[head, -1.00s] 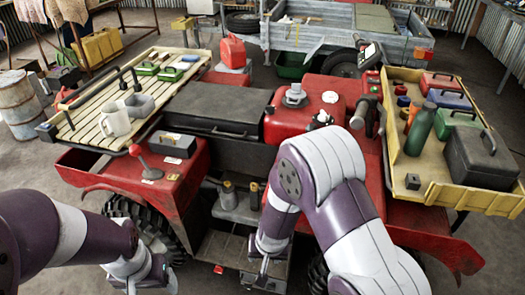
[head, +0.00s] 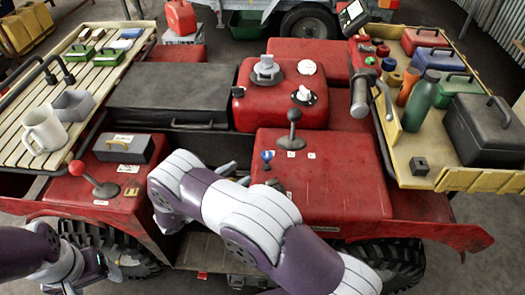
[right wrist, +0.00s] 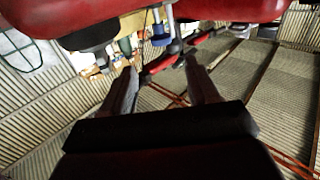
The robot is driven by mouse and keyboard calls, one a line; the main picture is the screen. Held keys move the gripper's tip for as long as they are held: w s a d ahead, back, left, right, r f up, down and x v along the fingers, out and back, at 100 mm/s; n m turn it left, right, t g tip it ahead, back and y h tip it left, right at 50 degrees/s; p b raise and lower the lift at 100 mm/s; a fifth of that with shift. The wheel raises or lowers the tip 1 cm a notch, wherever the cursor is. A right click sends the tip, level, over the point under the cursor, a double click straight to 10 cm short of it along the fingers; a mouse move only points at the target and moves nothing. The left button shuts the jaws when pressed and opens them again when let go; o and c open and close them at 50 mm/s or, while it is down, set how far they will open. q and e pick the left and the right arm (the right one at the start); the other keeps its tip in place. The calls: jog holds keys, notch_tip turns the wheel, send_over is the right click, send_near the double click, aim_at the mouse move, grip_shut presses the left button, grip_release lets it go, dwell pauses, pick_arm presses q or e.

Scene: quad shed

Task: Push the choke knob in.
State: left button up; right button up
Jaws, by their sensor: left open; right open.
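A small blue knob (head: 267,156) stands up on a short stem at the left edge of the red front body panel (head: 335,185) in the head view. It is the likeliest choke knob, but no label is readable. A blue knob-like shape (right wrist: 161,38) also shows in the right wrist view, beyond the fingertips. My right gripper (right wrist: 160,62) is open, with nothing held between its fingers. In the head view it is mostly hidden behind my right forearm, left of the blue knob. My left gripper (head: 112,264) is open and low at the left, away from the knob.
A black-knobbed lever (head: 294,118) stands right behind the blue knob. A red-ball lever (head: 80,170) is on the left fender. A handlebar (head: 361,90) is at the right. A slatted rack (head: 30,112) and yellow tray (head: 392,150) carry loose items. A dark gap lies between the front panels.

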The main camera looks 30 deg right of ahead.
aim_at(267, 162)
jog(key=p+x, duration=0.2)
jog(key=x, duration=0.9)
jog(key=shift+w+p, duration=0.15)
jog(key=shift+p, duration=0.2)
jog(key=shift+w+d+f, duration=0.1)
jog(key=shift+w+d, duration=0.05)
jog(key=shift+d, duration=0.2)
grip_shut()
notch_tip(267, 162, down, 3)
jog(key=b, duration=0.3)
jog(key=shift+r, duration=0.25)
grip_release()
